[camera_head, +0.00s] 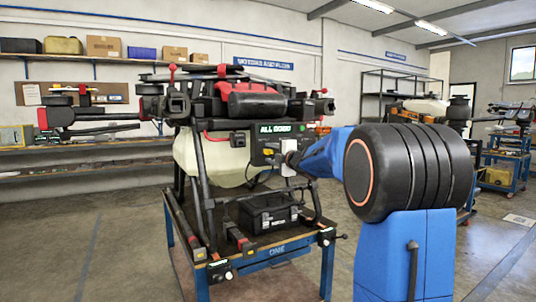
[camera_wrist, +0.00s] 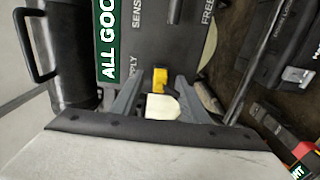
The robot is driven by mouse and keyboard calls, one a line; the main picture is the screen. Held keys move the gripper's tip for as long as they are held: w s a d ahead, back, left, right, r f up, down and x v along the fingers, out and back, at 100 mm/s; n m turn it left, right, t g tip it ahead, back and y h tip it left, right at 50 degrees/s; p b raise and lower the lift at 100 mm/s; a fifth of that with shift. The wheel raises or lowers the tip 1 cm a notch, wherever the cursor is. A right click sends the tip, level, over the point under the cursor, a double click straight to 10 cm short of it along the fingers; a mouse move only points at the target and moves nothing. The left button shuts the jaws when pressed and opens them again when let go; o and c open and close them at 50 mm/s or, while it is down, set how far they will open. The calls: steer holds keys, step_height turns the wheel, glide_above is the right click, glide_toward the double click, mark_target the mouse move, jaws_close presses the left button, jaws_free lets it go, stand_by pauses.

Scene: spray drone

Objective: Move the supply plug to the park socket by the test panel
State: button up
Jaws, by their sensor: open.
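The test panel (camera_head: 266,150), with its green ALL GOOD display (camera_head: 282,128), stands on the drone's near side. In the wrist view, the panel (camera_wrist: 150,45) lies ahead of my gripper (camera_wrist: 158,78), whose two fingers are spread. A yellow piece (camera_wrist: 160,79) and a cream block (camera_wrist: 162,106) lie between the fingers, beside the partly hidden SUPPLY lettering. They look like the supply plug, but I cannot tell whether the fingers touch it. In the head view my gripper (camera_head: 291,158) is at the panel, partly hidden by my arm. I cannot make out the park socket.
The spray drone (camera_head: 250,100) with its pale tank (camera_head: 215,160) stands on a blue-framed workbench (camera_head: 280,252). A black case (camera_head: 268,214) lies below the panel. Open floor (camera_head: 120,240) lies left of the bench.

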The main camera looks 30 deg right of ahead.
stand_by(0.6)
jaws_close()
steer(key=shift+s, duration=0.1)
steer(key=shift+s+d, duration=0.15)
steer(key=shift+s, duration=2.7)
steer(key=a+r, duration=0.4)
steer(key=a, duration=0.6)
steer(key=shift+s+a, duration=0.15)
steer(key=shift+a, duration=0.15)
